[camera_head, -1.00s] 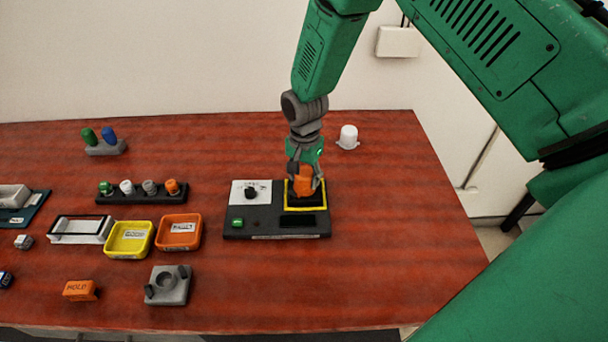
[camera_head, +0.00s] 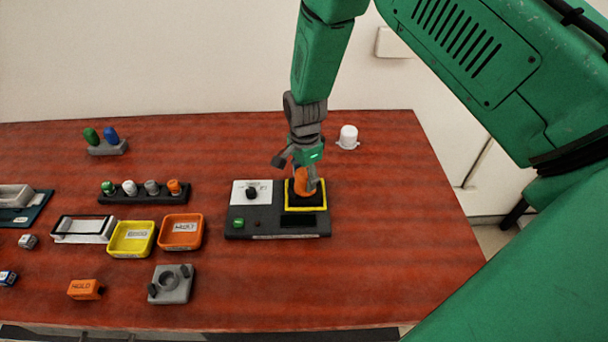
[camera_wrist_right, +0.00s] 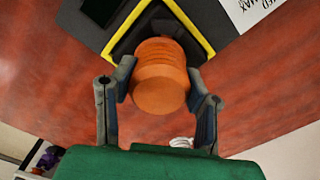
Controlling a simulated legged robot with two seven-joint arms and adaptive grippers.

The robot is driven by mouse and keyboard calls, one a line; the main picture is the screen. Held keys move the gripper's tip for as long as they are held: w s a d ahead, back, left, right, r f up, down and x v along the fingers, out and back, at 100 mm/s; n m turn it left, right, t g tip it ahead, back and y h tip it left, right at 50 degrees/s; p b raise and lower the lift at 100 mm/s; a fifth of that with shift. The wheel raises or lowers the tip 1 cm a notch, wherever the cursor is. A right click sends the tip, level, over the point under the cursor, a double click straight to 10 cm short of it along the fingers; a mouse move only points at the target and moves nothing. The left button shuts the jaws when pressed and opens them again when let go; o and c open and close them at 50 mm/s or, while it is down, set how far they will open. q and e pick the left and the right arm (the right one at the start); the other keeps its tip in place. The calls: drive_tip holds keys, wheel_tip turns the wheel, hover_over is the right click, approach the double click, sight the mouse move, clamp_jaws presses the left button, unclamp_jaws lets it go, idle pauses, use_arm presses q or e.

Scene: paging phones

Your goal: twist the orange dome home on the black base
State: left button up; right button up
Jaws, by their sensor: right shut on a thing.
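The orange dome (camera_head: 305,181) sits on the black base (camera_head: 292,201) inside a yellow square frame (camera_head: 312,208). My right gripper (camera_head: 306,178) comes down from above and is shut on the dome. In the right wrist view, its two fingers (camera_wrist_right: 160,98) lie on either side of the ribbed dome (camera_wrist_right: 160,80), over the dark base (camera_wrist_right: 135,38). The dome looks upright, but how well it is seated is hard to tell. My left gripper is not in view.
The base belongs to a black panel unit (camera_head: 262,223) with a dial (camera_head: 251,194) and green button. A white cap (camera_head: 348,136) stands behind it. Orange (camera_head: 181,247) and yellow trays (camera_head: 148,251) and a grey fixture (camera_head: 171,297) lie left. The table's right side is clear.

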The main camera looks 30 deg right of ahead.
drive_tip(key=shift+m, duration=0.3)
drive_tip(key=o, duration=1.3)
drive_tip(key=shift+r, duration=0.1)
drive_tip(key=shift+r+p, duration=0.8)
drive_tip(key=shift+r, duration=0.1)
wheel_tip(320, 180, up, 2)
drive_tip(key=shift+p, duration=0.55)
drive_tip(key=shift+r, duration=1.05)
drive_tip(key=shift+f, duration=0.1)
